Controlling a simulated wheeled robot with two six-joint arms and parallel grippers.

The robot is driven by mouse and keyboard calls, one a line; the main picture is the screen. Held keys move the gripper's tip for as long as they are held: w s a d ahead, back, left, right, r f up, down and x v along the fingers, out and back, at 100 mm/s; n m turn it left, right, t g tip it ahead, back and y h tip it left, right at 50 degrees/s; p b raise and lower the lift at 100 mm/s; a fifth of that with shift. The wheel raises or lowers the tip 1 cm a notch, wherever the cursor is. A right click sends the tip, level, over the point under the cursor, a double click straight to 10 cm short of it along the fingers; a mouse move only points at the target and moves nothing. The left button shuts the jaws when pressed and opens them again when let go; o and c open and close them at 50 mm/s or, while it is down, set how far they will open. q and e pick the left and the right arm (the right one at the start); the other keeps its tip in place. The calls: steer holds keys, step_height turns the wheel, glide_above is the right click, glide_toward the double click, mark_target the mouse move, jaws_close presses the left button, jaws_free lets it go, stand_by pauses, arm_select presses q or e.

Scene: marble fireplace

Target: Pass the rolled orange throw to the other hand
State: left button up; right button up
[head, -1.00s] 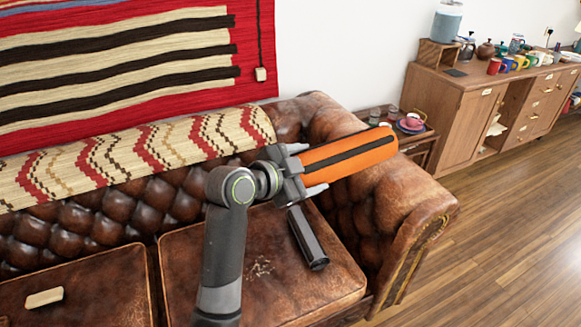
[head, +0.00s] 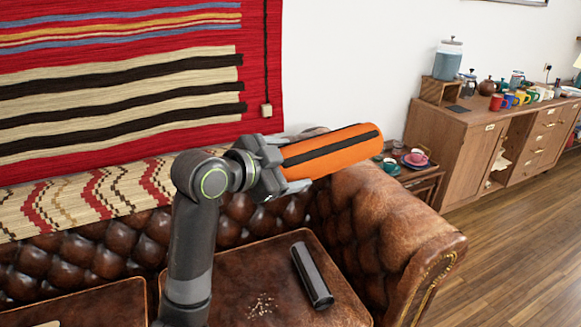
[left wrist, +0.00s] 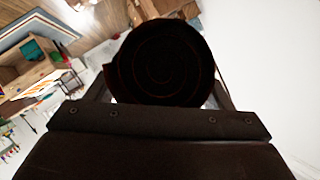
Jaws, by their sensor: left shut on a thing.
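The rolled orange throw (head: 331,152), orange with a dark stripe along it, is held by one end in my left gripper (head: 292,164). It points right and slightly up in the head view, above the sofa's right side and clear of the seat. In the left wrist view the dark spiral end of the throw (left wrist: 162,62) sits between the fingers, with my left gripper (left wrist: 160,98) around it. The jaws are shut on it. My right gripper is not in view.
A brown leather sofa (head: 395,215) lies below, with a dark cylinder (head: 312,276) and crumbs (head: 262,305) on its seat. A small side table (head: 424,180) with cups and a wooden sideboard (head: 450,145) stand to the right. A striped rug hangs on the wall (head: 120,80).

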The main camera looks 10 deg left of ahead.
arm_select(q)
steer(key=shift+d+n+t+y, duration=0.1)
steer(key=shift+n+t+y, duration=0.45)
steer(key=shift+n+y, duration=0.7)
steer(key=shift+n+t+y, duration=0.55)
steer(key=shift+n+y, duration=0.5)
steer(key=shift+y, duration=0.3)
